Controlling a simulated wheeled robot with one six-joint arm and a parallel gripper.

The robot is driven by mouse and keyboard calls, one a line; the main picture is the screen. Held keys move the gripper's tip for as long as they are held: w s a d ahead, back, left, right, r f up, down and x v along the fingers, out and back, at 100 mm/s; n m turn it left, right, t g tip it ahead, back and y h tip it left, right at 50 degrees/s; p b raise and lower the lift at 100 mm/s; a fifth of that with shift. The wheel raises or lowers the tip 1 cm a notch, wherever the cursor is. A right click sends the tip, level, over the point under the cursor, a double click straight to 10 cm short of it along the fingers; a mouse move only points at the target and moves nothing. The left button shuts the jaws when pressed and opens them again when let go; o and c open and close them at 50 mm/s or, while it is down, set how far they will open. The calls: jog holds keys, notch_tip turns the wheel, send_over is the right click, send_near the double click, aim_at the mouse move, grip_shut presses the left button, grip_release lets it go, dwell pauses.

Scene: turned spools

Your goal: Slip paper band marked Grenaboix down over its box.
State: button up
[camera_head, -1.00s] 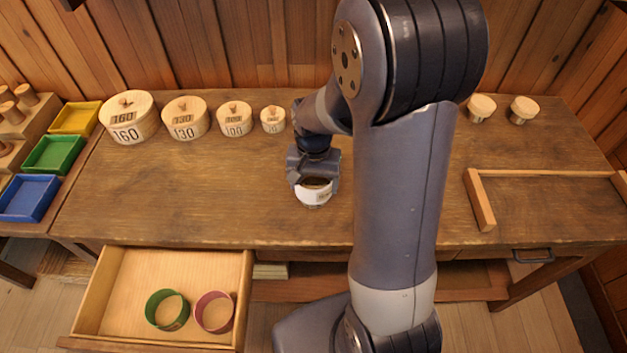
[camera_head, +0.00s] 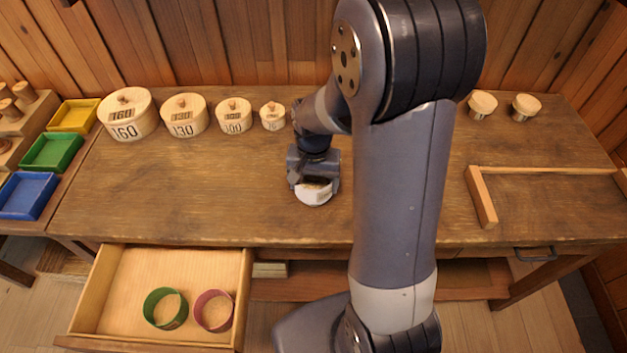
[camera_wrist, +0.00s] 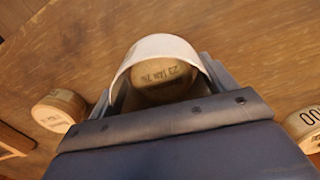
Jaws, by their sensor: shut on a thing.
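The white paper band (camera_head: 313,196) is in my gripper (camera_head: 314,180) over the middle of the bench. My gripper is shut on its sides. The wrist view shows the band (camera_wrist: 158,44) as a loop around a small round wooden box (camera_wrist: 163,82), with dark lettering on the box top that I cannot read clearly. The box top lies inside the loop. In the head view the gripper and band hide the box. I cannot see whether the band's lower edge touches the bench, and the name Grenaboix is not readable.
Round lidded boxes marked 160 (camera_head: 129,117), 130 (camera_head: 186,117) and 100 (camera_head: 234,118), plus a smaller one (camera_head: 272,117), stand along the back. Two small round pieces (camera_head: 481,104) stand right. An open drawer (camera_head: 245,295) holds a green band (camera_head: 152,310) and a red band (camera_head: 203,315).

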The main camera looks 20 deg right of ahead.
jog(key=o, duration=1)
jog(key=shift+r, duration=0.25)
jog(key=shift+r+p, duration=0.4)
jog(key=shift+p, duration=0.1)
jog(key=shift+r, duration=0.15)
notch_tip(320, 180, up, 7)
jog(key=p, duration=0.5)
jog(key=shift+p, duration=0.35)
dwell(0.4)
jog(key=shift+f, duration=0.2)
dwell(0.7)
